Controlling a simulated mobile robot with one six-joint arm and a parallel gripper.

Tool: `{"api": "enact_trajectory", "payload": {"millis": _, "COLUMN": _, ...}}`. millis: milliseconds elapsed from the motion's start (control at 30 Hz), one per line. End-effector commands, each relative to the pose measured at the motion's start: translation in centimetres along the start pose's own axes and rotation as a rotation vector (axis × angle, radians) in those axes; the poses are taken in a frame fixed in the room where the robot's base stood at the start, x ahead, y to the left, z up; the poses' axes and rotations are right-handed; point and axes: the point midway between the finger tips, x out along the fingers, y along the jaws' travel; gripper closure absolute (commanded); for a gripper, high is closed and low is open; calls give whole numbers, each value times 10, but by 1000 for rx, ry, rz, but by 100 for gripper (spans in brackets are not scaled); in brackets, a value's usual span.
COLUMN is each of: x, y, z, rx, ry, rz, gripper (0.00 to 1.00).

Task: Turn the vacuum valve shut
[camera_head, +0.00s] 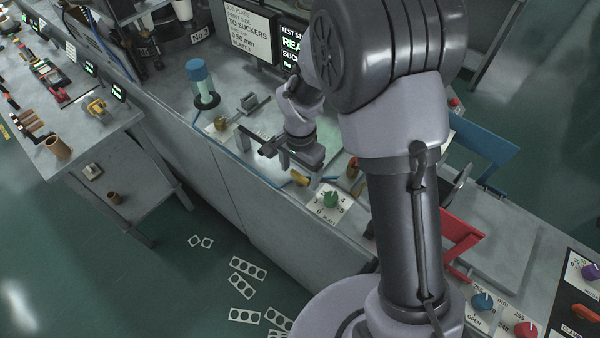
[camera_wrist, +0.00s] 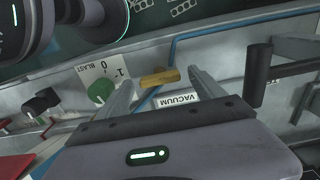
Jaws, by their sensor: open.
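The vacuum valve's yellow lever (camera_wrist: 159,77) shows in the wrist view between my two fingertips, lying across the blue pipe (camera_wrist: 173,50). A "VACUUM" label (camera_wrist: 178,100) is beside it, seen upside down. In the head view the yellow lever (camera_head: 299,178) is a small spot just below my gripper (camera_head: 297,168). My gripper (camera_wrist: 161,76) is open, one finger to each side of the lever in the wrist view. I see no clear contact between the fingers and the lever.
A green knob (camera_wrist: 101,91) on the blast panel is close to the left finger in the wrist view. A black handle (camera_wrist: 259,75) stands to the right. In the head view a blue-topped cylinder (camera_head: 201,82) stands on the bench; punched strips (camera_head: 248,264) lie on the floor.

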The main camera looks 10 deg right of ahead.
Motion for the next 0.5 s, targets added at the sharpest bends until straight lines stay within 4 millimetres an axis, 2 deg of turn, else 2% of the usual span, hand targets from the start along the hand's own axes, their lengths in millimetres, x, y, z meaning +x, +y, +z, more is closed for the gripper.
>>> {"api": "enact_trajectory", "payload": {"millis": 267, "x": 1, "y": 0, "z": 0, "rx": 0, "ry": 0, "rz": 0, "gripper": 22}}
{"api": "enact_trajectory", "payload": {"millis": 500, "x": 1, "y": 0, "z": 0, "rx": 0, "ry": 0, "rz": 0, "gripper": 69}}
